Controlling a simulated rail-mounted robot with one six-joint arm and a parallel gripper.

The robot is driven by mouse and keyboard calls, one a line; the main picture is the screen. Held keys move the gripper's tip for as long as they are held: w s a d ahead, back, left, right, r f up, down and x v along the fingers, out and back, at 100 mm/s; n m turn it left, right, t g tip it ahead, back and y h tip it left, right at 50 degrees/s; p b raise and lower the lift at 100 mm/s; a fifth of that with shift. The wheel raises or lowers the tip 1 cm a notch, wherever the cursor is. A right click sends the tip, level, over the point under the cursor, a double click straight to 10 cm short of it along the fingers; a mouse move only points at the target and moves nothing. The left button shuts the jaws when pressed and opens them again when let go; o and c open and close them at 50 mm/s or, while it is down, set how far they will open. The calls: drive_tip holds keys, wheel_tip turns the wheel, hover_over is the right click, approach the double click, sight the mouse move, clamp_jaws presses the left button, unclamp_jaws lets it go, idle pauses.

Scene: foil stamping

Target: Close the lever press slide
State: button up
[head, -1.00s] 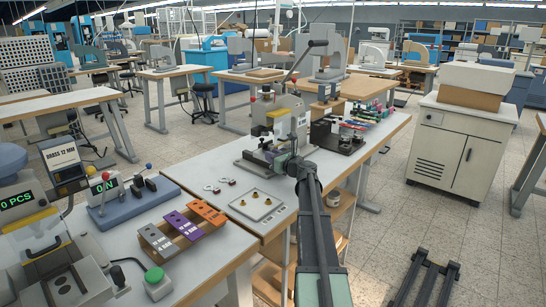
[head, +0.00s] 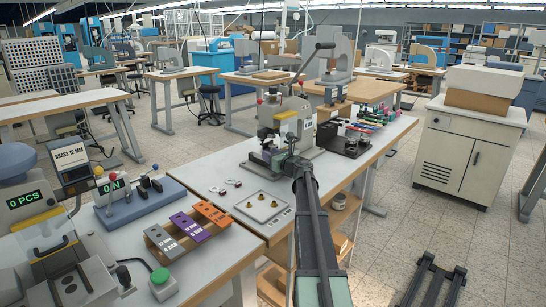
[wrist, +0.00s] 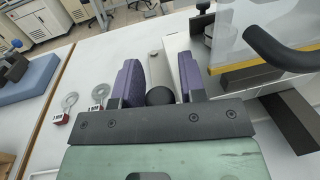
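The lever press (head: 297,118) stands on the white bench, with its lever and black knob (head: 325,45) raised. My gripper (head: 280,157) is low at the front of the press, and my arm hides part of it. In the wrist view, my gripper (wrist: 160,80) has two purple-padded fingers, set apart. A black ball knob (wrist: 160,95) sits between them, close to the palm, with a pale flat bar (wrist: 156,62) beyond it. Narrow gaps seem to show beside the knob, so it does not look clamped. How far the slide stands out is hard to tell.
A clear guard with a yellow edge (wrist: 262,70) and a dark curved handle (wrist: 285,50) are close on the right in the wrist view. Two ringed tags (head: 225,187) and a plate with brass buttons (head: 264,207) lie left of my arm. A dark fixture (head: 343,138) stands right of the press.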

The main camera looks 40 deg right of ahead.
drive_tip(key=shift+o, duration=0.8)
drive_tip(key=shift+s, duration=0.1)
drive_tip(key=s, duration=1)
drive_tip(key=shift+s+d, duration=0.3)
drive_tip(key=shift+s, duration=0.05)
